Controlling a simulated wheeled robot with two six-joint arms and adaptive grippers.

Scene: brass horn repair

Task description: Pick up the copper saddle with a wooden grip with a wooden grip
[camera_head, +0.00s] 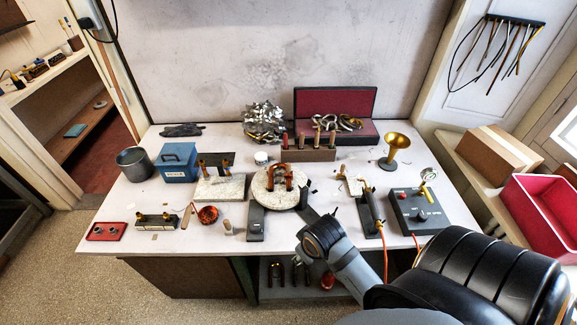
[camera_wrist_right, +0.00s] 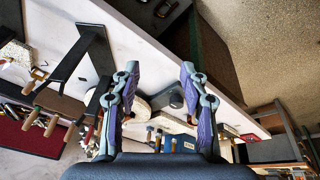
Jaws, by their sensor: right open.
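A copper-coloured arched piece (camera_head: 279,177) stands on a round pale disc (camera_head: 261,196) at the middle of the table; it looks like the copper saddle, but its wooden grip is too small to make out for certain. A separate round copper piece (camera_head: 208,214) lies further left. My right arm comes in from the lower right in the head view and reaches over the front edge near the disc. In the right wrist view my right gripper (camera_wrist_right: 160,76) is open, with nothing between its fingers. My left gripper is not in view.
A rack of wooden-handled tools (camera_head: 308,154) stands behind the disc, before an open red-lined case (camera_head: 335,103). A pale block (camera_head: 220,188) is left of the disc. A torch stand (camera_head: 369,212) and a dark control box (camera_head: 419,212) stand at the right.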

